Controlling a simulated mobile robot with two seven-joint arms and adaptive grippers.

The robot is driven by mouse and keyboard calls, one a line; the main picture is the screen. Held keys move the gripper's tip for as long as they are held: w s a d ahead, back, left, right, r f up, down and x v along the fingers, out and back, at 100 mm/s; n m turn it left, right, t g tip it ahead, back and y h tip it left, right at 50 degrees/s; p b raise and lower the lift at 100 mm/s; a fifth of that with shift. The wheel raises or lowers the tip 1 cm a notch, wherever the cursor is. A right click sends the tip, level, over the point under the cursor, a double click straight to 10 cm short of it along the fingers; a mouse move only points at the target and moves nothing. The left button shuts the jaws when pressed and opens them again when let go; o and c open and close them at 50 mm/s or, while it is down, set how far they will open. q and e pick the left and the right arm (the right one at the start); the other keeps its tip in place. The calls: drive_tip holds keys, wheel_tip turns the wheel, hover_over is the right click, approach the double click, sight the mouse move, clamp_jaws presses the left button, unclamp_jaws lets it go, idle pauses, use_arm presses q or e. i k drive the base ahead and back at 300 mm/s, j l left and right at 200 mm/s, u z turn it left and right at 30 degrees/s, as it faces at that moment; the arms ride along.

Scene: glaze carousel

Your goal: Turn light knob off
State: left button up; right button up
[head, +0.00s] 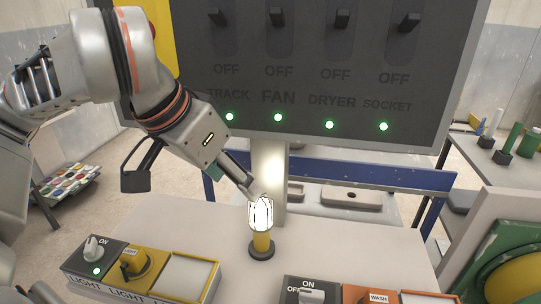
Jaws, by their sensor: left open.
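The light panel (146,290) is at the lower left of the head view, with LIGHT printed along its front edge. A lamp (261,215) on a yellow post glows white on the bench. My left gripper (250,191) is open, its fingers just above and behind the lamp top; I cannot tell whether they touch it. It is well right of the knob. My right gripper is not in view.
A large dark board (320,75) with TRACK, FAN, DRYER and SOCKET switches at OFF stands behind. A second panel (365,295) with ON/OFF and WASH parts is at the front right. The pale bench (335,245) is clear between the panels and lamp.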

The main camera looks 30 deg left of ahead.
sight(92, 252)
drive_tip(key=k, duration=1)
